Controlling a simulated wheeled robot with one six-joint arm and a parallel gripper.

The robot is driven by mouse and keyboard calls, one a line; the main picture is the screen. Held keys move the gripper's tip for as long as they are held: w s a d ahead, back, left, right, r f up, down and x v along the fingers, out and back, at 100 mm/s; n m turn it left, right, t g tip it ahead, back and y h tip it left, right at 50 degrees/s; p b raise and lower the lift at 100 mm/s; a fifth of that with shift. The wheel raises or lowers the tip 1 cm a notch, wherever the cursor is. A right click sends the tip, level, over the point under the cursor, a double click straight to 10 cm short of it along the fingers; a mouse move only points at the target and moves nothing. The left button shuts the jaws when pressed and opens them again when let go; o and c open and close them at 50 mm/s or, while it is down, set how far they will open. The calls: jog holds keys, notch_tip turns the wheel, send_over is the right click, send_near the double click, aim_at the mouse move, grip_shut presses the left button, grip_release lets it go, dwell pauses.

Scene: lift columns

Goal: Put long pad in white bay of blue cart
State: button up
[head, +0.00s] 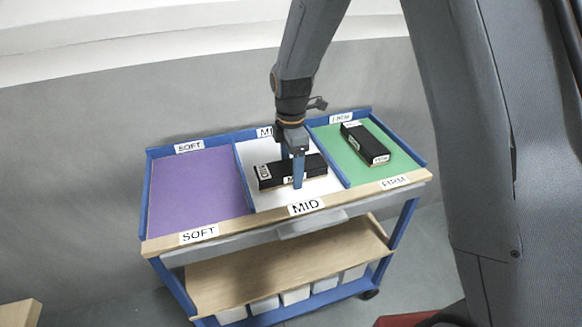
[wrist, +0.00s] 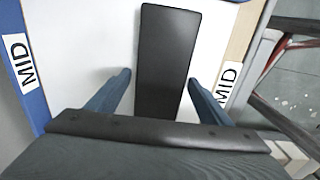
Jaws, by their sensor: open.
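A long black pad (head: 275,173) lies flat in the white MID bay (head: 276,199) of the blue cart (head: 148,202). In the wrist view the pad (wrist: 168,60) lies on the white floor of the bay (wrist: 90,45). My gripper (head: 292,180) is over this pad, pointing down. In the wrist view its two fingers (wrist: 157,92) stand apart on either side of the pad, with gaps between fingers and pad. A second black pad (head: 367,144) with white labels lies in the green FIRM bay (head: 337,166).
The purple SOFT bay (head: 195,190) at the left is empty. Blue dividers separate the bays, and a wooden front edge (head: 240,229) carries labels. A lower wooden shelf (head: 250,275) has several white bins (head: 295,296) under it.

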aim_at(291, 166)
notch_tip(291, 166, up, 12)
jog(key=b, duration=0.3)
jog(key=s+d+f+m, duration=0.4)
jog(key=s+d+m, duration=0.4)
jog(key=s+m, duration=0.1)
jog(key=s+d+f+m, duration=0.3)
jog(key=s+d+m, duration=0.5)
jog(key=s+m, duration=0.2)
jog(key=shift+s+f+m+t, duration=0.2)
jog(key=shift+f+m+t, duration=0.2)
jog(key=shift+m, duration=0.7)
